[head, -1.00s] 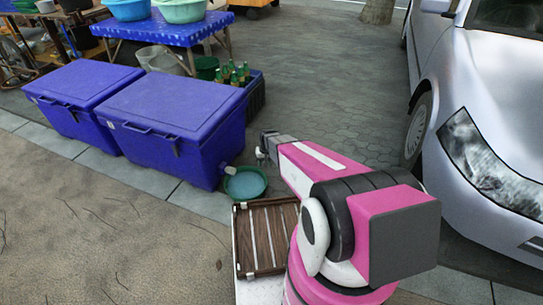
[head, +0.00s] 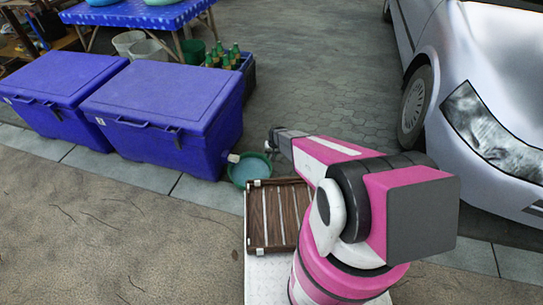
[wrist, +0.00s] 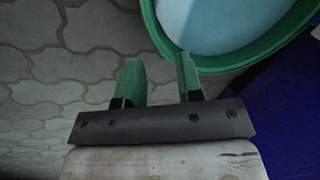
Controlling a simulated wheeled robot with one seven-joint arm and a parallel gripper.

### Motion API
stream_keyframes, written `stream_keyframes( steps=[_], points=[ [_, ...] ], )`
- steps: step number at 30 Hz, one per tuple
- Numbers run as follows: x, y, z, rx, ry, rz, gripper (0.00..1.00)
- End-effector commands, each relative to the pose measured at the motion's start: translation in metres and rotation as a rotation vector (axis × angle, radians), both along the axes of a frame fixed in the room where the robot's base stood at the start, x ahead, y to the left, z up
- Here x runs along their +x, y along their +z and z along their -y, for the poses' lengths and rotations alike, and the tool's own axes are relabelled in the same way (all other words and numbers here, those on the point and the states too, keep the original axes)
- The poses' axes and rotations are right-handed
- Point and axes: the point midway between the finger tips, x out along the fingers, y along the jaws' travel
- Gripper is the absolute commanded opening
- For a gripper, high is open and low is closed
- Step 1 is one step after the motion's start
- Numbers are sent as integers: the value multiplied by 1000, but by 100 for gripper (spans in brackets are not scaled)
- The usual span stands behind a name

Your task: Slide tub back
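The green tub (head: 238,179) holds pale blue water. It sits on the pavement under the white spout of the nearer blue cooler (head: 170,110). In the wrist view its green rim (wrist: 150,22) curves across the top right. My gripper (wrist: 157,72) has two green fingers standing apart with bare paving between them. The right fingertip overlaps the rim in the picture; I cannot tell whether it touches. In the head view my gripper (head: 270,143) is just beyond the tub's far right side, low near the ground.
A second blue cooler (head: 55,85) stands left. A crate of green bottles (head: 225,58) is behind the coolers. A silver car (head: 480,70) stands at right. My wooden slatted tray (head: 280,215) lies before the tub. Paving between cooler and car is clear.

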Motion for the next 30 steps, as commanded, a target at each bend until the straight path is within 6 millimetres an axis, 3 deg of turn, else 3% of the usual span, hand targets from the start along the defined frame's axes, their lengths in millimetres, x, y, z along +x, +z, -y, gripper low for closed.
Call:
stream_keyframes(
  steps=[8,22,30],
  points=[
    [1,-22,-4,0,0,-1,34],
    [1,-94,-17,0,0,0,34],
    [-1,-106,-19,0,0,0,34]
  ],
)
